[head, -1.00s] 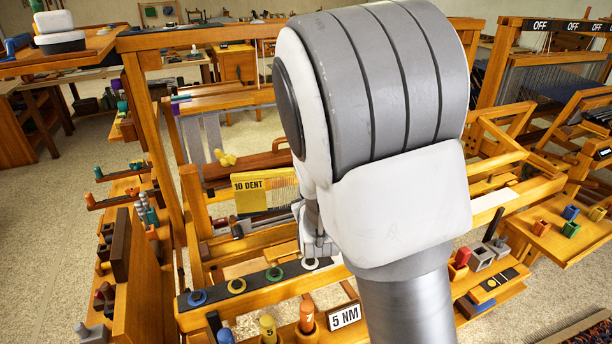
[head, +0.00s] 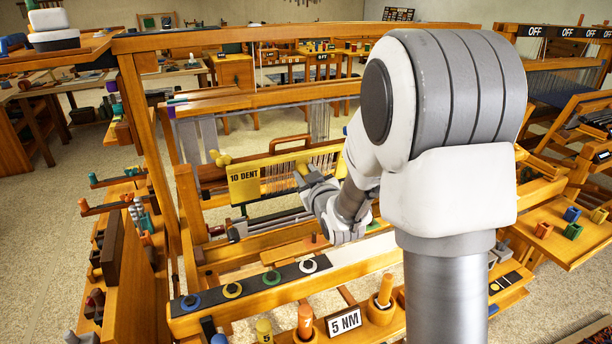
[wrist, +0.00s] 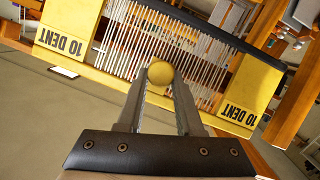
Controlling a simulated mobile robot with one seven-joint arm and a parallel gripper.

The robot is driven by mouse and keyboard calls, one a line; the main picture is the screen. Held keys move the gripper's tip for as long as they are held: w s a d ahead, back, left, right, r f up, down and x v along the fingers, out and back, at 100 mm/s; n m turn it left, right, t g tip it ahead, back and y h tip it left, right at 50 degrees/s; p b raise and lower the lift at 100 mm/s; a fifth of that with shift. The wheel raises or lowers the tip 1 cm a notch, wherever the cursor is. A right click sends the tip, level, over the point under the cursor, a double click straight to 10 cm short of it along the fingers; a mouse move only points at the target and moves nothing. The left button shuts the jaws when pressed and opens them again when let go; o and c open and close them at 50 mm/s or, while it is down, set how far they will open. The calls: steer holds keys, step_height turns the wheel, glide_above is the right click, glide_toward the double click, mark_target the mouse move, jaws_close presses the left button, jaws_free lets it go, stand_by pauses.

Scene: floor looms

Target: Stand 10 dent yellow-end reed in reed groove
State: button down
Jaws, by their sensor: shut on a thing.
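The 10 dent reed has yellow ends, the left one (head: 243,186) labelled "10 DENT", with pale wires between. In the head view it stands on edge across the loom frame, its right part hidden by my arm. My gripper (head: 305,176) reaches it from the front right. In the wrist view the reed (wrist: 62,27) spans the picture, both yellow ends showing and its labels upside down. My gripper (wrist: 160,80) is shut on a round yellow knob (wrist: 160,72) in front of the wires. I cannot make out the reed groove or whether the reed's lower edge touches anything.
A dark strip with coloured rings (head: 232,290) lies along the loom's front beam. Below it are coloured pegs and a "5 NM" card (head: 343,321). A wooden post (head: 150,150) rises at left. Yellow knobs (head: 220,158) sit left of the reed.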

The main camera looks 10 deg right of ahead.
steer(key=shift+b, duration=0.5)
steer(key=shift+f+b, duration=0.3)
steer(key=shift+b, duration=0.05)
steer(key=f+b, duration=0.2)
steer(key=w+f+b, duration=0.1)
steer(key=f+b, duration=0.1)
steer(key=shift+a+b, duration=0.1)
steer(key=shift+b, duration=0.2)
steer(key=shift+b, duration=0.4)
steer(key=shift+f, duration=0.1)
stand_by(0.4)
steer(key=shift+w+f+b, duration=0.2)
steer(key=shift+f+b, duration=0.55)
steer(key=shift+b, duration=0.25)
steer(key=shift+w+f+b, duration=0.15)
steer(key=shift+f+b, duration=0.55)
steer(key=shift+b, duration=0.3)
steer(key=shift+w+a+f+b, duration=0.1)
steer(key=shift+w+f+b, duration=0.15)
steer(key=shift+f+b, duration=0.9)
steer(key=shift+f, duration=0.1)
